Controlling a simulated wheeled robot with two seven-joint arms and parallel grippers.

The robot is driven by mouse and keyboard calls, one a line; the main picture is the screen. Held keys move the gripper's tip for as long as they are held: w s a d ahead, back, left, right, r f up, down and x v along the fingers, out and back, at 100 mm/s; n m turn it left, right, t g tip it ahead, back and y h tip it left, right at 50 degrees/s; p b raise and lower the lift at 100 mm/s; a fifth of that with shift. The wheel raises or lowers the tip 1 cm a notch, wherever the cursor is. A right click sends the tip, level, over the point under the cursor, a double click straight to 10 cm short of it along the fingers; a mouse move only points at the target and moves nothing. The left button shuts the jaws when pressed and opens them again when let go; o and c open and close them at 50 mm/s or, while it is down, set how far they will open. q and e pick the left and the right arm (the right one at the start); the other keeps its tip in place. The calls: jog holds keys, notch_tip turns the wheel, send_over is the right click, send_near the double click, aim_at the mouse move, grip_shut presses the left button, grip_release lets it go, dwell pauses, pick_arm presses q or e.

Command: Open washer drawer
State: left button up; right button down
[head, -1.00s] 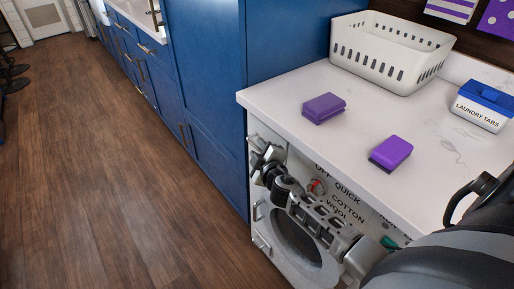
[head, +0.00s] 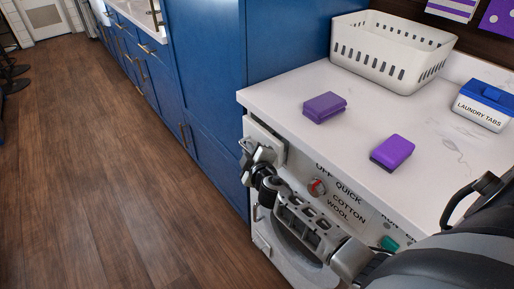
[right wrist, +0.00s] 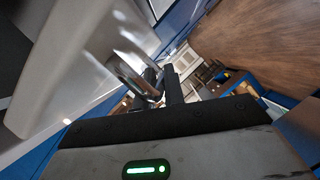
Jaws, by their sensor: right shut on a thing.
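The white washer (head: 300,255) stands under the pale countertop, with its dial and printed programme names on the front. Its drawer (head: 266,139) is at the upper left of that front and sticks out a little. My right gripper (head: 250,155) is in front of the drawer, shut on the drawer's handle. In the right wrist view, the metal handle (right wrist: 134,78) sits at the dark fingers, beside the blurred white drawer front (right wrist: 75,75). My arm hides part of the washer's round door. My left gripper is not in view.
On the countertop (head: 400,160) are two purple sponges (head: 324,106) (head: 392,152), a white basket (head: 385,60) and a laundry tabs box (head: 483,105). Blue cabinets (head: 205,100) stand beside the washer. The wooden floor (head: 120,180) in front is clear.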

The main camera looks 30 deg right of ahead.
pick_arm(q)
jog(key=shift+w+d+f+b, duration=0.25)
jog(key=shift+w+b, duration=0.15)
jog(key=shift+b, duration=0.85)
pick_arm(e)
jog(key=a, duration=1)
jog(key=shift+s+a, duration=0.2)
jog(key=shift+s, duration=0.25)
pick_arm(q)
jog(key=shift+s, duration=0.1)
pick_arm(e)
jog(key=c, duration=1.5)
grip_release()
jog(key=shift+c, duration=0.2)
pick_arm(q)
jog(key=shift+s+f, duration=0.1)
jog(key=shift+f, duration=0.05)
pick_arm(e)
jog(key=shift+o, duration=0.3)
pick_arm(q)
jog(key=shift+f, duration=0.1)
pick_arm(e)
jog(key=shift+d, duration=0.1)
